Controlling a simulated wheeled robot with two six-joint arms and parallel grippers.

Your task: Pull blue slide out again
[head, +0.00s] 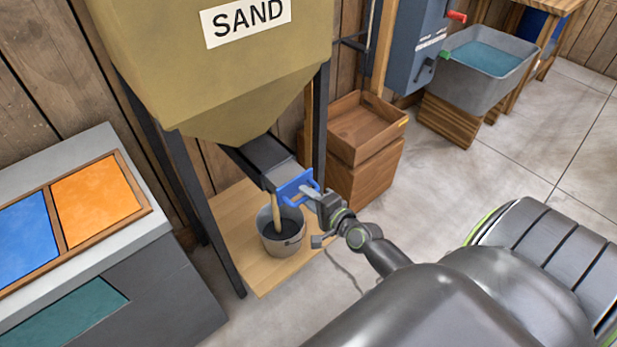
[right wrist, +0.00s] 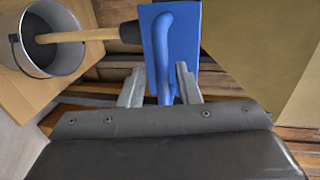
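The blue slide (head: 297,187) is at the outlet of the sand hopper (head: 230,75), at the end of its dark chute (head: 262,157). In the right wrist view the slide is a blue plate (right wrist: 185,35) with a bar handle (right wrist: 163,50). My right gripper (head: 310,194) is at the handle. Its two fingers (right wrist: 160,84) stand on either side of the handle, with a gap showing on the left side. A tan stream of sand (head: 276,213) runs from the chute into a grey bucket (head: 270,243). My left gripper is not in view.
The bucket stands on a wooden board (head: 235,227) between the hopper's dark legs (head: 320,120). A wooden crate (head: 365,130) stands behind right. A counter with blue and orange panels (head: 97,199) is at left. A grey water tub (head: 487,65) is at back right. The right floor is clear.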

